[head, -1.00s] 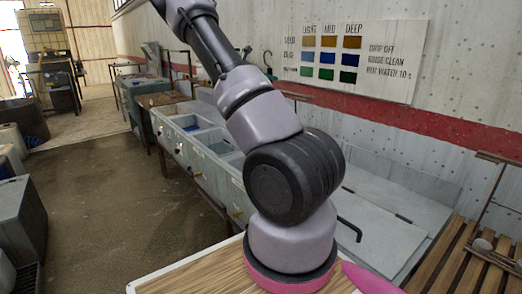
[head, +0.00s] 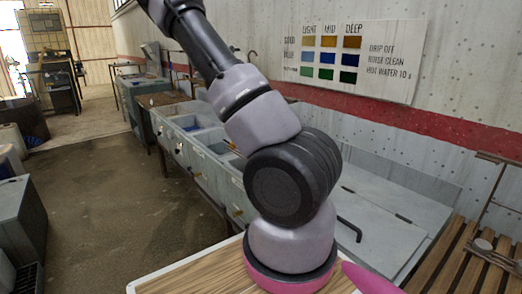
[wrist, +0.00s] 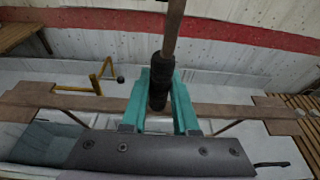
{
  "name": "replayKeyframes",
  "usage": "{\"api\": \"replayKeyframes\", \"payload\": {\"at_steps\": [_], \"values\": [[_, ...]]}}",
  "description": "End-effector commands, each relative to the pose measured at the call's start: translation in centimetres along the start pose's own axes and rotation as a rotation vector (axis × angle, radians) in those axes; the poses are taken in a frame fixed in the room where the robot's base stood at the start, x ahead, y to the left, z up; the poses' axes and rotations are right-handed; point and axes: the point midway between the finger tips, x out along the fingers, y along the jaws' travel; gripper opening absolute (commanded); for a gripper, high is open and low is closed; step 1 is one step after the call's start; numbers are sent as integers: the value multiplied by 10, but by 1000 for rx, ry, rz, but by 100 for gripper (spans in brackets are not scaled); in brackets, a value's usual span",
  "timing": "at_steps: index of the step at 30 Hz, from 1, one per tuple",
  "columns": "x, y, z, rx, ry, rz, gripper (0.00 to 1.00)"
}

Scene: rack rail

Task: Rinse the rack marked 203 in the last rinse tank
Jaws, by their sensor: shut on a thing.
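In the wrist view my gripper (wrist: 161,72) has its teal fingers closed around the black grip of a brown rack (wrist: 222,110). The rack's flat bar runs across the picture behind the fingers, with a rod rising above the grip. No 203 mark is readable, and anything hanging below the bar is hidden. My gripper and the rack are outside the head view. A row of grey rinse tanks (head: 182,150) stands along the wall there, partly behind my arm; I cannot tell which is last. An open tank (wrist: 45,143) lies below the bar at lower left in the wrist view.
A colour chart board (head: 350,60) hangs on the wall. Flat grey covers (head: 385,215) lie right of my arm, and a slatted wooden bench (head: 465,255) is at far right. Yellow brackets (wrist: 97,78) stand near the bar's left part.

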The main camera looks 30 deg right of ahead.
Motion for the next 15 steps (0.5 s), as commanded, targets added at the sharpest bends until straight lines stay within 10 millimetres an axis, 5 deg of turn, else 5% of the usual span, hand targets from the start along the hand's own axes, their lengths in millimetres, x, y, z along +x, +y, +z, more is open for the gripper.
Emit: {"api": "replayKeyframes", "payload": {"at_steps": [15], "values": [[-42,0,-12,2,-1,1,0]]}}
